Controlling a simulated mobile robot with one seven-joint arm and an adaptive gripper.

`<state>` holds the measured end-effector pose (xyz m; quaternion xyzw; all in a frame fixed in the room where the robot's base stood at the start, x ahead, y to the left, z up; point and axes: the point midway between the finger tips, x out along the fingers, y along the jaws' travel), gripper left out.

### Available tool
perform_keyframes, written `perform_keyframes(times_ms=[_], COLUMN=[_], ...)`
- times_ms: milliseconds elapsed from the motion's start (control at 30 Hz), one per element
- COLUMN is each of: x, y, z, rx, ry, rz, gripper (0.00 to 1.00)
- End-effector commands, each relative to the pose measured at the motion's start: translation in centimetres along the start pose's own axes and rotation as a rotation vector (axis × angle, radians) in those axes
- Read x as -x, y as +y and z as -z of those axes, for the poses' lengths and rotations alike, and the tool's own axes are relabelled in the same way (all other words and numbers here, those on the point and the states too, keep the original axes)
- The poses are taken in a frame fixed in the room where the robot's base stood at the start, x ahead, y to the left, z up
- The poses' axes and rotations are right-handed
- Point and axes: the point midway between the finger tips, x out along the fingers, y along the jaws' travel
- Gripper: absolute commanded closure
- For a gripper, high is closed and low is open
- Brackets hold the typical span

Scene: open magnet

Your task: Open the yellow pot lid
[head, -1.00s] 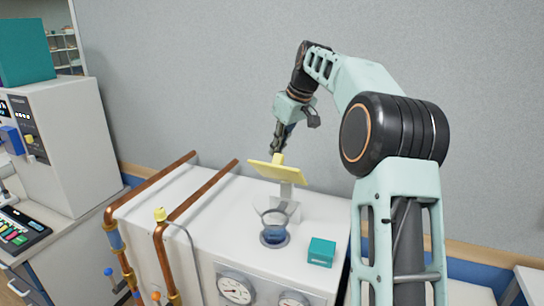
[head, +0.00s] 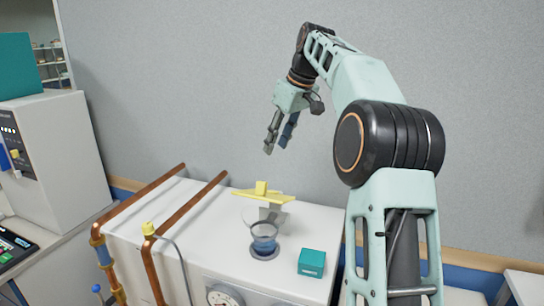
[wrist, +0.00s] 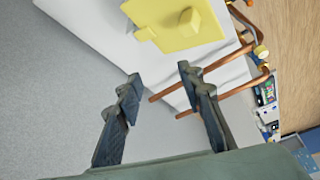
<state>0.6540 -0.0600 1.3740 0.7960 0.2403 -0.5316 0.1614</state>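The yellow pot lid (head: 272,197) is a flat plate with a block-shaped knob on top. It sits roughly level over a grey support on the white cabinet, behind a glass vessel holding blue liquid (head: 264,238). In the wrist view the lid (wrist: 165,25) shows at the top, beyond the fingertips. My gripper (head: 278,151) is raised above the lid, apart from it. Its two fingers are spread with nothing between them, as the wrist view also shows (wrist: 158,75).
The white cabinet top (head: 225,215) carries copper pipes (head: 190,205) on the left and a small teal box (head: 312,262) at the front right. A grey wall stands close behind. A white machine (head: 55,155) is at the far left.

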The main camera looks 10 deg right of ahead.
Motion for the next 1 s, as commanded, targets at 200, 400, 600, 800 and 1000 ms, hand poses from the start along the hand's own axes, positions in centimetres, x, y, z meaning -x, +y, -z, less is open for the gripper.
perform_keyframes(times_ms=[200, 400, 600, 800, 1000], x=[3.5, 4.8, 5.0, 5.0, 5.0], y=[0.1, 0.1, 0.1, 0.1, 0.1], z=[0.0, -0.1, -0.1, -0.1, -0.1], rx=[0.0, -0.001, -0.001, -0.001, -0.001], ry=[0.001, -0.002, -0.002, -0.002, -0.002], rz=[0.0, 0.001, 0.001, 0.001, 0.001], gripper=[0.65, 0.65, 0.65, 0.74, 0.96])
